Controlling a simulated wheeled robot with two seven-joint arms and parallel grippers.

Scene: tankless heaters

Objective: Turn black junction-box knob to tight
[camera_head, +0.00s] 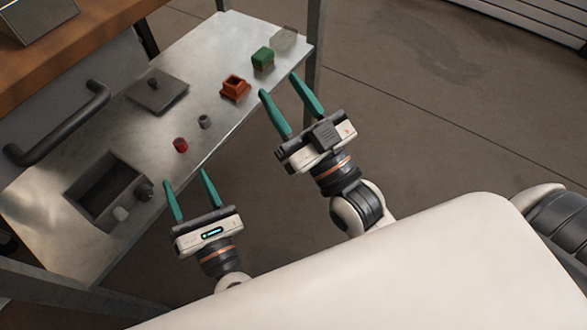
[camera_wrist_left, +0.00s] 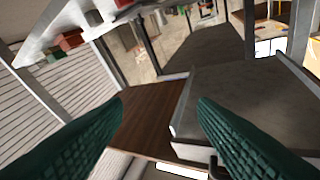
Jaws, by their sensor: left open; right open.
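In the head view, a dark box-like opening (camera_head: 100,197) is set in the grey metal bench. My right gripper (camera_head: 279,84) is open and empty off the bench's right edge, near the red-orange block. The left wrist view shows both left fingers spread (camera_wrist_left: 160,98) with nothing between them; I cannot make out the black knob there.
On the bench (camera_head: 125,130) are a dark square plate with a knob (camera_head: 157,95), a red cylinder (camera_head: 180,145), a grey cylinder (camera_head: 204,121), a red-orange block (camera_head: 235,88) and a green block (camera_head: 262,58). A black bar handle (camera_head: 62,128) is at the left. Open floor lies to the right.

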